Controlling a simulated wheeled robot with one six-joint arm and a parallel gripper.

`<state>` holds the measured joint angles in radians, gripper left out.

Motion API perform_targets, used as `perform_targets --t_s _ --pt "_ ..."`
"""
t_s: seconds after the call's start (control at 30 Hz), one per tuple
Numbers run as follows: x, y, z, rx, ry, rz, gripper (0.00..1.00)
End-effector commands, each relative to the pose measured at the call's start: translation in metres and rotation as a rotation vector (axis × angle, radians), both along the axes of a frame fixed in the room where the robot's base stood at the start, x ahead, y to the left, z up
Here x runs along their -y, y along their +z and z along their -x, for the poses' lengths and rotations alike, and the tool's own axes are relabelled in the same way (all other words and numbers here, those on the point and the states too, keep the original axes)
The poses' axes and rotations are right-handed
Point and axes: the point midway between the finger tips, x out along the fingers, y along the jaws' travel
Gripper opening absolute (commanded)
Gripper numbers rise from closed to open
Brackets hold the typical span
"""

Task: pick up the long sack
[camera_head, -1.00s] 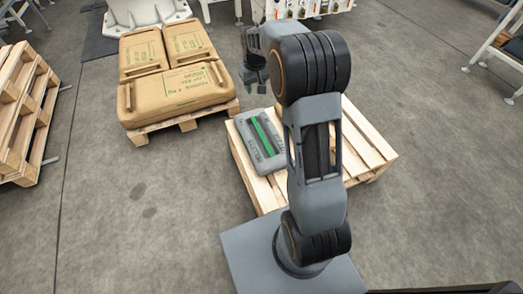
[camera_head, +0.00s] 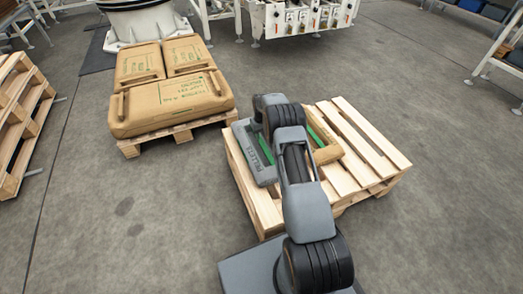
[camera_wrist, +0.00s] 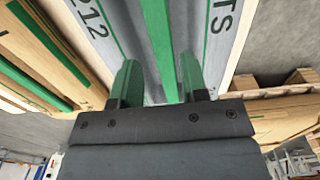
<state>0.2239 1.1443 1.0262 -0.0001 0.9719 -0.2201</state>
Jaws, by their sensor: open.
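A long grey sack (camera_head: 255,160) with a green stripe and dark lettering lies on the left part of the near wooden pallet (camera_head: 262,210), partly hidden by my arm. In the wrist view this grey sack (camera_wrist: 222,35) fills the upper middle. My gripper (camera_wrist: 159,63) is open, with its two green-faced fingers apart over the sack's face, one on each side of the stripe. Nothing is seen gripped. I cannot tell whether the fingertips touch the sack. In the head view the fingers are hidden behind my arm.
A tan sack (camera_head: 327,152) with green marking lies beside the grey one; bare slats are to its right. A pallet at the left holds brown sacks (camera_head: 170,105). Stacked empty pallets (camera_head: 20,115) stand at the far left. Floor around is clear.

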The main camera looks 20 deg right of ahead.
Motion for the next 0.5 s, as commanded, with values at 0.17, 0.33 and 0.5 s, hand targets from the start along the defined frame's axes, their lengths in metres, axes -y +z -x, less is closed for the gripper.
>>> perform_targets --t_s 0.17,0.33,0.5 --pt "0.000 -0.015 0.000 0.000 0.000 0.000 0.40" --pt "0.000 -0.020 -0.001 0.001 0.000 0.000 0.40" --pt "-0.001 -0.039 -0.002 -0.001 0.000 0.000 0.40"
